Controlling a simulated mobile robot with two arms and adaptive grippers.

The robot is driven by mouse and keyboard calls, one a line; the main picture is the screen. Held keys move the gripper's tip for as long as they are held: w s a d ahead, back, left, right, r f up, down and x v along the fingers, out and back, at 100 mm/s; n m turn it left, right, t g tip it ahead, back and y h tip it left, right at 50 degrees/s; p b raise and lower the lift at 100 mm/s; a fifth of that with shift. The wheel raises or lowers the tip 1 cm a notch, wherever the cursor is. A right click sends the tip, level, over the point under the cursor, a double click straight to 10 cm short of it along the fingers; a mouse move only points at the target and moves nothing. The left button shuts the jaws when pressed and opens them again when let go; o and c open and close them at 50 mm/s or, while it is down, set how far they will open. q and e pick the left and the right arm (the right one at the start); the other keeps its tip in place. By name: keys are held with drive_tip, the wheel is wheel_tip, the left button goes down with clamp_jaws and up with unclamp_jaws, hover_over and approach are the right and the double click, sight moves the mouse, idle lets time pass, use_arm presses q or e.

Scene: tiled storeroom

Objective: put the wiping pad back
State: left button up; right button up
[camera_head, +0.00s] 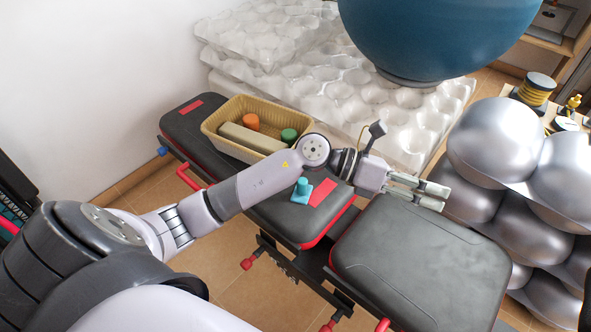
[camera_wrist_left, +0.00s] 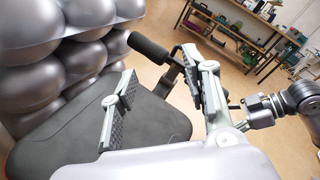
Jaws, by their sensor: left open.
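A light blue square pad with a round teal knob (camera_head: 301,190), which looks like the wiping pad, lies on the dark padded bench (camera_head: 279,216) in the head view, beside a red patch (camera_head: 322,191). My left gripper (camera_head: 437,197) is open and empty above the right bench section, to the right of the pad and apart from it.
A yellow bin (camera_head: 213,124) on the bench holds a beige block (camera_head: 252,137), an orange piece (camera_head: 251,121) and a green piece (camera_head: 289,135). Another red patch (camera_head: 191,107) is left of it. Stacked silver spheres (camera_head: 495,142) stand close right of my gripper; a blue ball (camera_head: 437,35) is behind.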

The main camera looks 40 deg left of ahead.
use_arm(q)
drive_tip(key=w+a+r+n+t+y, duration=0.1)
drive_tip(key=a+r+n+t, duration=0.3)
drive_tip(key=r+n+t, duration=0.7)
drive_tip(key=a+f+n+t+y, duration=0.3)
drive_tip(key=a+f+n+y, duration=0.9)
drive_tip(key=n, duration=0.8)
drive_tip(key=s+a+f+n+g+y, duration=0.2)
drive_tip(key=s+f+n+g+y, duration=0.1)
drive_tip(key=s+f+n+g, duration=0.65)
drive_tip(key=s+d+f+g+h, duration=0.1)
drive_tip(key=s+d+f+g, duration=0.1)
drive_tip(key=s+f, duration=0.6)
drive_tip(key=s+g, duration=0.1)
drive_tip(key=s, duration=0.2)
drive_tip(key=shift+d, duration=0.15)
drive_tip(key=shift+s+n+g, duration=0.1)
drive_tip(key=shift+n+g, duration=0.15)
